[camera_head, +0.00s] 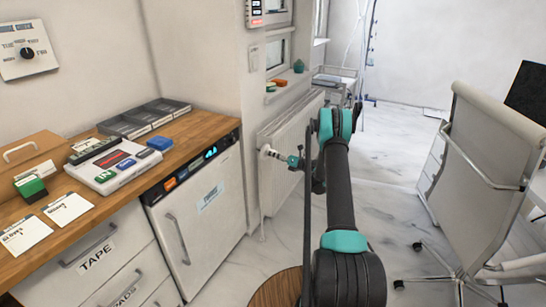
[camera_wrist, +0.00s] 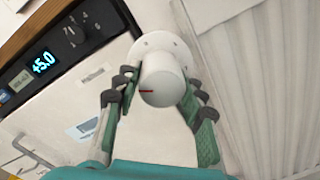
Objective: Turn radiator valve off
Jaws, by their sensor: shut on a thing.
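The radiator valve is a white round knob (camera_wrist: 165,88) with a red mark on its face, set on a white round flange (camera_wrist: 158,46). In the head view the valve (camera_head: 266,151) sits at the near end of the white radiator (camera_head: 288,130). My gripper (camera_wrist: 160,98) has its teal, dark-tipped fingers on either side of the knob and is shut on it. In the head view my gripper (camera_head: 294,161) reaches the valve from the right. The exact finger contact is hard to see in the wrist view.
A white cabinet (camera_head: 200,205) with a lit display and a wooden counter (camera_head: 190,128) stand left of the radiator. A grey chair (camera_head: 480,160) stands at the right. A round wooden top (camera_head: 275,290) is low in front. Floor beyond is partly clear.

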